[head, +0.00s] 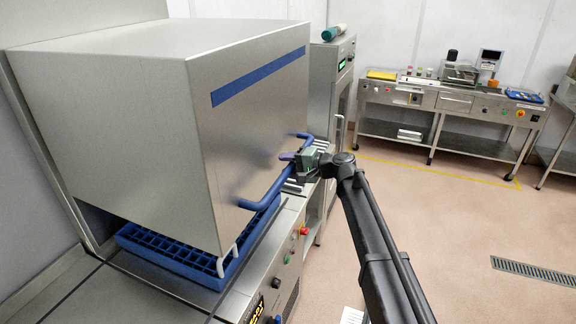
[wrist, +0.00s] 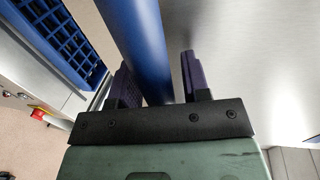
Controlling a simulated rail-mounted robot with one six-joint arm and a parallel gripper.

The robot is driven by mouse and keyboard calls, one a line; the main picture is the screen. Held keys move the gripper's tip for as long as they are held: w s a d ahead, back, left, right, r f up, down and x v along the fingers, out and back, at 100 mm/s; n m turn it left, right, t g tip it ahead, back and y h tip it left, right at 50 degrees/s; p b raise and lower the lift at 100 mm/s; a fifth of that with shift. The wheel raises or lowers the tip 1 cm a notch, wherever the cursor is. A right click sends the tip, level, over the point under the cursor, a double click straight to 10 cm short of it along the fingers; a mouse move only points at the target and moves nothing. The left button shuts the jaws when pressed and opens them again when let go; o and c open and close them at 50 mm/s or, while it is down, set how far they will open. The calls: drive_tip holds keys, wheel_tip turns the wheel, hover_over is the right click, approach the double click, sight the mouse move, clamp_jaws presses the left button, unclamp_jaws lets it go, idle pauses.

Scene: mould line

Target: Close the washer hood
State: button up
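The washer hood (head: 240,130) is a large brushed-steel box with a blue stripe. It is lowered most of the way, with a gap under its lower edge where a blue rack (head: 170,262) shows. A blue bar handle (head: 268,190) runs along its front; it also crosses the wrist view (wrist: 138,40). My gripper (head: 296,158) is at the far part of the handle. In the wrist view its dark purple fingers (wrist: 158,80) stand on both sides of the bar. The left finger looks close against the bar; a narrow gap shows at the right finger.
The washer's front panel has knobs and a red button (head: 304,231). A steel cabinet (head: 340,110) stands just beyond the washer. A bench with devices (head: 450,98) is at the back wall. The floor (head: 460,220) at the right is clear, with a drain grate (head: 535,270).

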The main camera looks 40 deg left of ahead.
clamp_jaws()
wheel_tip(320, 180, down, 28)
drive_tip(key=b, duration=2.8)
drive_tip(key=shift+f, duration=0.2)
drive_tip(key=shift+s+d, duration=0.1)
drive_tip(key=shift+d, duration=0.05)
drive_tip(key=shift+o, duration=1)
unclamp_jaws()
